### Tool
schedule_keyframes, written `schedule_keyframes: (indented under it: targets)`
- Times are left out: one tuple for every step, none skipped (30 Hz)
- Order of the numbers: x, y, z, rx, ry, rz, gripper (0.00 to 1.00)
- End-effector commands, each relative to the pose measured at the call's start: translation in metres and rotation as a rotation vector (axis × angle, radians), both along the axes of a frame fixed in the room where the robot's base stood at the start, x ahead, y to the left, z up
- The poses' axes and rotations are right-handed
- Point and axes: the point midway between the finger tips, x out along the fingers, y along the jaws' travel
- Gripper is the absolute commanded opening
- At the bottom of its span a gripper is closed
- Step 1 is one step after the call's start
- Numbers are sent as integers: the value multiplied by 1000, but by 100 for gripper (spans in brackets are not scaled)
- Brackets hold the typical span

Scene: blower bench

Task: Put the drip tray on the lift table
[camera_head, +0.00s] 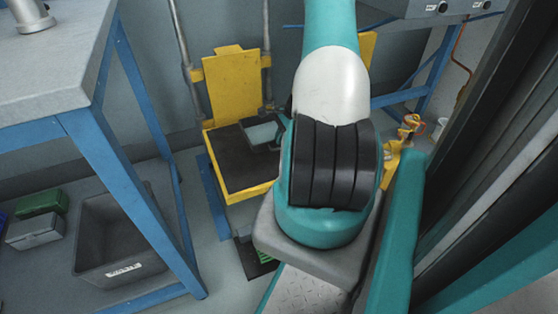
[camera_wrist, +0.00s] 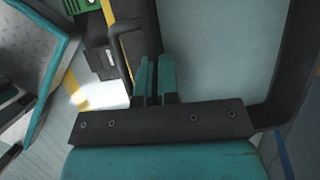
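The drip tray has a blue-grey floor and dark walls; it fills the right of the wrist view (camera_wrist: 220,55). In the head view the drip tray (camera_head: 263,132) shows partly, over the back right of the lift table, the rest hidden by my arm. The lift table (camera_head: 236,168) has a dark top with a yellow rim and yellow back plate. Its yellow-edged side (camera_wrist: 122,45) shows left of the tray in the wrist view. My gripper (camera_wrist: 156,62) has its two teal fingers close together on the tray's dark wall. I cannot tell whether the tray touches the table top.
A blue-legged workbench (camera_head: 60,60) stands left of the lift table. A yellow fixture (camera_head: 402,145) stands to the right. The front left of the lift table top is clear.

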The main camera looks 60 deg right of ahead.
Motion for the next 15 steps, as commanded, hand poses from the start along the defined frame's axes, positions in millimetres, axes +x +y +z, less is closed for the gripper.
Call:
schedule_keyframes:
  targets:
    - [0,0,-17,1,0,1,0]
    - [1,0,-22,1,0,2,0]
    - [1,0,-28,0,-1,3,0]
    - [1,1,-31,0,-1,3,0]
    - [1,1,-34,0,-1,3,0]
    - [1,1,-36,-1,0,4,0]
    - [1,0,-38,-1,-1,4,0]
    - [1,0,-39,-1,-1,4,0]
    - [1,1,-41,-2,-1,5,0]
    - [1,1,-44,-1,0,5,0]
    - [1,1,-47,-1,0,5,0]
    - [1,1,-53,0,1,4,0]
    - [1,1,-58,0,1,4,0]
    - [1,1,-64,0,1,4,0]
    - [1,1,-71,1,1,5,0]
